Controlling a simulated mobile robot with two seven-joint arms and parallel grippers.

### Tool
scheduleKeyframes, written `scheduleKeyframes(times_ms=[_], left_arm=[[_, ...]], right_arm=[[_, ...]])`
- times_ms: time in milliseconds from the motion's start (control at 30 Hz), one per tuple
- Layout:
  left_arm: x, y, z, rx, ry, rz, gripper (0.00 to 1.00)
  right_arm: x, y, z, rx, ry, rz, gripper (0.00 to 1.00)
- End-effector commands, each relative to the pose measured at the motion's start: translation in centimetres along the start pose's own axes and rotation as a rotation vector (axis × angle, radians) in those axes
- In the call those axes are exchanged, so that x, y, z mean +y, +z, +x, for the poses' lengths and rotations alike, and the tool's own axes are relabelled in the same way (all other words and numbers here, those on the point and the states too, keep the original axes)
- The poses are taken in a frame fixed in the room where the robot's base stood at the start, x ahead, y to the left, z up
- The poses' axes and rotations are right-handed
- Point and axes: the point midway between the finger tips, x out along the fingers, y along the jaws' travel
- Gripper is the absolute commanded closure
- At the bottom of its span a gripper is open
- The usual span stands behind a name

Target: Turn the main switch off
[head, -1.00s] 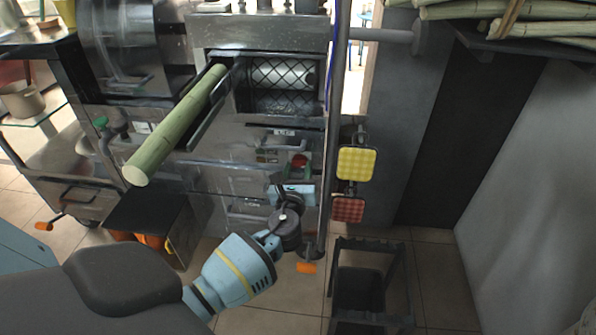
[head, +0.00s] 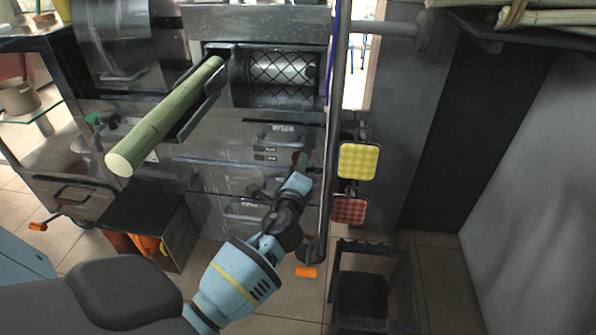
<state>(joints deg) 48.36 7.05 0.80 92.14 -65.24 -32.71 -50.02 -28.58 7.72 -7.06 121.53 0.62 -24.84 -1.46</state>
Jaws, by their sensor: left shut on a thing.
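The press's front panel (head: 235,150) stands ahead of me. The main switch (head: 300,159), a small red part with some green beside it, sits at the right of the panel near the upright pole. My left gripper (head: 297,180) is right at the switch from below, its jaws shut on it. The gripper and wrist hide the lower part of the switch, so its position is hard to read. My right gripper is out of view.
A green cane (head: 165,120) sticks out of the feed chute towards me. A vertical pole (head: 337,110) stands close right of my gripper, with yellow (head: 358,161) and red (head: 349,210) pads beside it. A dark bin frame (head: 372,285) stands on the floor.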

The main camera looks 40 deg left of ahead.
Motion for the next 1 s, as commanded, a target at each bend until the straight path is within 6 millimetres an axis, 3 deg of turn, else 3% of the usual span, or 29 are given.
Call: scheduleKeyframes(times_ms=[500,1000], left_arm=[[0.2,-0.2,-0.1,0.001,0.003,-0.406,0.85],[0.1,-0.1,-0.1,0.001,0.003,-0.525,0.85]], right_arm=[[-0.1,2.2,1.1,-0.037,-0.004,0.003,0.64],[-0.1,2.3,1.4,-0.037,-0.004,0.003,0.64]])
